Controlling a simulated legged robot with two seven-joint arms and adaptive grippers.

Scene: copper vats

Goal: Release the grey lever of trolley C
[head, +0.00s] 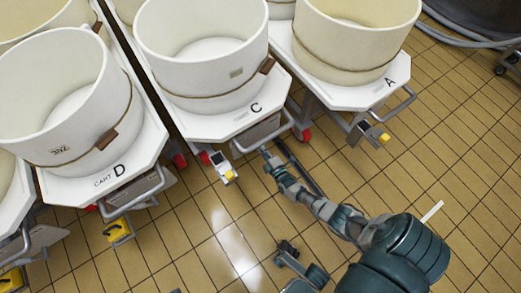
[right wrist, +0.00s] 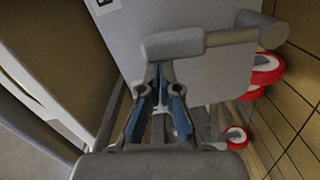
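Trolley C (head: 256,107) carries a white vat, with a grey handle bar (head: 262,141) along its front. A small grey lever piece with a yellow part (head: 229,175) sits at its front left. My right gripper (head: 266,155) is at the trolley's front, near the handle bar. In the right wrist view, my right gripper (right wrist: 158,75) points at a thick grey bar (right wrist: 175,44); its fingers narrow toward the bar. Whether they grip it, or whether this bar is the lever, I cannot tell. My left gripper (head: 287,249) is low over the floor, apart from the trolleys; its opening is unclear.
Trolley D (head: 118,170) stands to the left and trolley A (head: 391,82) to the right, both with white vats. Red wheels (right wrist: 266,68) show near the right gripper. The tiled floor (head: 205,240) in front is clear. Grey hoses (head: 465,42) lie at the upper right.

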